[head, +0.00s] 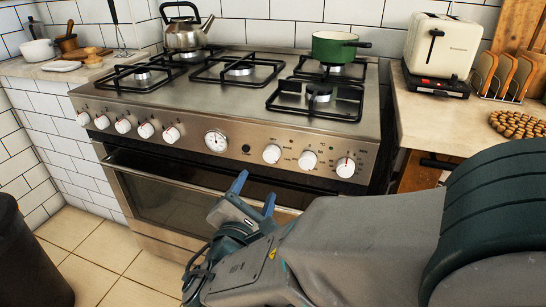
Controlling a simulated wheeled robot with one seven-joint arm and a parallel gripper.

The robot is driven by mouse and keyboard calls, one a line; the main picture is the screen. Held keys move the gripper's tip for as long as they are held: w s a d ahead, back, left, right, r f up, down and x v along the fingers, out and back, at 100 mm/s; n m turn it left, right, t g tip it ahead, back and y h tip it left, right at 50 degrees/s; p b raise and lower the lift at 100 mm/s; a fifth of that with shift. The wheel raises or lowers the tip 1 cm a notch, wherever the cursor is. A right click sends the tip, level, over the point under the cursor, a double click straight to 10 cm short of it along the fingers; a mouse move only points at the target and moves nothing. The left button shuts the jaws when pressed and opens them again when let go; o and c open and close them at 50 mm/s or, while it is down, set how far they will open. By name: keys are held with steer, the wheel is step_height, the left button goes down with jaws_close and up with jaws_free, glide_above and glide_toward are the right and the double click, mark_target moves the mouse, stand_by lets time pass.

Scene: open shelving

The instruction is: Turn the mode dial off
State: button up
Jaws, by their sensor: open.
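The stove (235,155) has a row of white dials along its steel front panel. Several stand on the left, and a round clock-like dial (216,140) sits near the middle. On the right are a dial (272,154), a second dial (308,160) and a third dial (345,167) with a red mark. The labels are too small to tell which is the mode dial. My gripper (254,193) is open and empty, with its blue fingers pointing up in front of the oven door, below the panel and apart from the dials.
The oven handle (190,178) runs across the door below the dials. A kettle (186,27) and a green pot (335,47) stand on the hob. A toaster (440,45) is on the right counter. A dark bin (25,260) stands at the lower left. The tiled floor between is clear.

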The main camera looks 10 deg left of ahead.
mark_target(270, 158)
steer(key=w+b, duration=0.2)
steer(key=w, duration=0.9)
steer(key=c, duration=1)
